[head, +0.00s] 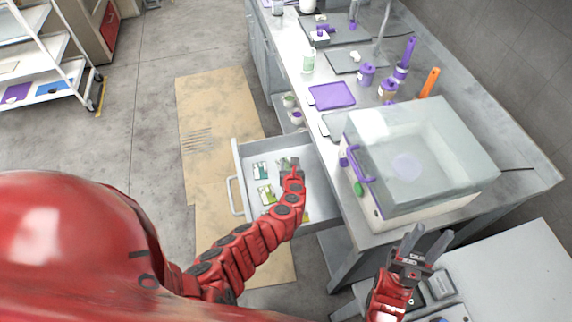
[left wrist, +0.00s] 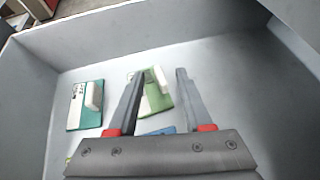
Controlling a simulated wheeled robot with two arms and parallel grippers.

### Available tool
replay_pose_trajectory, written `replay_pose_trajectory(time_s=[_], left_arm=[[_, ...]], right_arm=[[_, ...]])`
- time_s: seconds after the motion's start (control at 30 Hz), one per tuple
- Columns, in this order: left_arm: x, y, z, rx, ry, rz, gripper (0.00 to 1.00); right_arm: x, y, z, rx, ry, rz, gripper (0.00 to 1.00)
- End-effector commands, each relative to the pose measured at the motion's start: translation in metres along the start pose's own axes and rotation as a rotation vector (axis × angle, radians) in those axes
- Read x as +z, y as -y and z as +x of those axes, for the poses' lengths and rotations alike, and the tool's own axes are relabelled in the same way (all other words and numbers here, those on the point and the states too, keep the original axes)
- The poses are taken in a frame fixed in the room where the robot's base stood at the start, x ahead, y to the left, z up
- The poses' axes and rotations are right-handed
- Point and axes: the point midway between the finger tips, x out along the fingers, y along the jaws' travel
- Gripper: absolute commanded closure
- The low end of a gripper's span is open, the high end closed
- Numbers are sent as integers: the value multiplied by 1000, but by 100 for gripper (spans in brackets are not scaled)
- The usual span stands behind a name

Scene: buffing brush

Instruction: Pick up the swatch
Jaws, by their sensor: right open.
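My left gripper (head: 287,164) is inside the open drawer (head: 237,160). In the left wrist view its fingers (left wrist: 163,71) are spread, with nothing clearly held. A green swatch with a white raised tab (left wrist: 157,92) lies on the drawer floor below and between the fingers, partly hidden by the left one. A teal swatch with a white tab (left wrist: 84,106) lies to its left. A blue piece (left wrist: 158,131) shows between the finger bases. A yellow-green swatch (head: 266,195) also lies in the drawer.
The drawer walls stand close around my left gripper. A shelf cart (head: 50,50) stands at far left.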

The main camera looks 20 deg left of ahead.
Motion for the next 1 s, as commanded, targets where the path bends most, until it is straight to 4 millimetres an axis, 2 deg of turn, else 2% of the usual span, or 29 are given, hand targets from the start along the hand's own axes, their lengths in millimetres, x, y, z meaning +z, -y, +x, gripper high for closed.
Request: replay_pose_trajectory(time_s=[0.03,0.2,0.27,0.77,1.0], left_arm=[[0,0,0,0,0,0,61],[0,0,0,0,0,0,91],[0,0,0,0,0,0,100],[2,0,-1,0,0,-1,100],[20,1,-10,-3,3,-2,100]], right_arm=[[0,0,0,0,0,0,55],[0,0,0,0,0,0,55],[0,0,0,0,0,0,55],[0,0,0,0,0,0,55],[-1,0,6,0,0,0,55]])
